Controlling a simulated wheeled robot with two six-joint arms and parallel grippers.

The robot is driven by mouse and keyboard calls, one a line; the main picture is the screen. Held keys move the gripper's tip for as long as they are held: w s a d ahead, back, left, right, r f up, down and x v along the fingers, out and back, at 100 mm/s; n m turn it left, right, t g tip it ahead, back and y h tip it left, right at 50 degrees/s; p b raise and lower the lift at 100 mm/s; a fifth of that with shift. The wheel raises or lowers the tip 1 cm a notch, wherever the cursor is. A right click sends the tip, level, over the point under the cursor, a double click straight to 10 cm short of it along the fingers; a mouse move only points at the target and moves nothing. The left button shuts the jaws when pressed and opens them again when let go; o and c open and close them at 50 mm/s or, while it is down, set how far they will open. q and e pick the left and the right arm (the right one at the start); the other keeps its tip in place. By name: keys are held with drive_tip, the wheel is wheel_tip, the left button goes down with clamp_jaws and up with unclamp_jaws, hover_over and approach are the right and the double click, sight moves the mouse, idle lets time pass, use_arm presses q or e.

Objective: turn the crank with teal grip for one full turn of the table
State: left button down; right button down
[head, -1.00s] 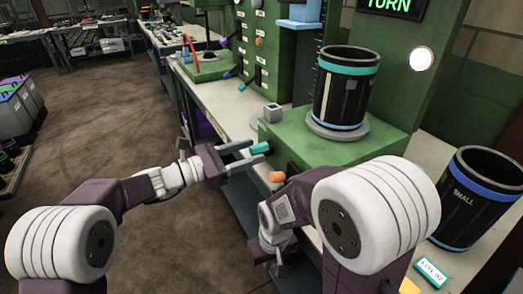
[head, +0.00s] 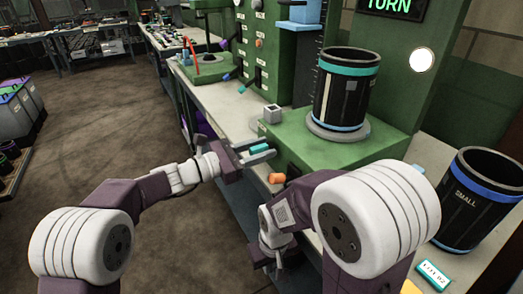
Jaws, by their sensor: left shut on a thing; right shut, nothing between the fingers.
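The teal grip (head: 259,148) of the crank is at the left side of a green box (head: 300,150). My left gripper (head: 260,153) is shut on the teal grip, with a finger on either side of it. A round grey table (head: 337,132) sits on top of the box. A black sleeve (head: 340,95) with a teal band stands upright on this table. My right gripper (head: 275,262) is low in front of the bench, away from the crank, and shut; its fingers are mostly hard to make out.
An orange knob (head: 277,178) sticks out just below the teal grip, close to my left gripper. A black sleeve with a blue band marked SMALL (head: 470,200) stands at the right. A small grey block (head: 272,113) lies behind the box. A sign reading TURN (head: 390,6) is above.

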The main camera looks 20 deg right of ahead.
use_arm(q)
drive_tip(key=shift+s+f+m+b, duration=0.25)
drive_tip(key=shift+f+m+b, duration=0.25)
drive_tip(key=shift+b, duration=0.3)
drive_tip(key=f+m+b, duration=0.1)
drive_tip(key=m+b, duration=0.1)
drive_tip(key=b, duration=0.1)
drive_tip(key=s+f+m+b, duration=0.1)
drive_tip(key=m+b, duration=0.1)
drive_tip(key=b, duration=0.2)
drive_tip(key=f+m+b, duration=0.1)
drive_tip(key=m+b, duration=0.1)
drive_tip(key=b, duration=0.2)
drive_tip(key=shift+s+f, duration=0.1)
drive_tip(key=shift+s, duration=0.15)
wheel_tip(320, 180, down, 2)
drive_tip(key=m+b, duration=0.6)
drive_tip(key=b, duration=0.2)
drive_tip(key=shift+w+f+m+b, duration=0.1)
drive_tip(key=shift+m+b, duration=0.2)
drive_tip(key=shift+w+f+m+b, duration=0.1)
drive_tip(key=shift+f+m+b, duration=0.05)
drive_tip(key=shift+m+b, duration=0.45)
drive_tip(key=shift+w+f+m+b, duration=0.1)
drive_tip(key=shift+f+m+b, duration=0.05)
drive_tip(key=shift+m+b, duration=0.45)
drive_tip(key=shift+w+m+b, duration=0.15)
drive_tip(key=shift+m+b, duration=0.25)
drive_tip(key=shift+m, duration=0.2)
drive_tip(key=shift+r, duration=0.1)
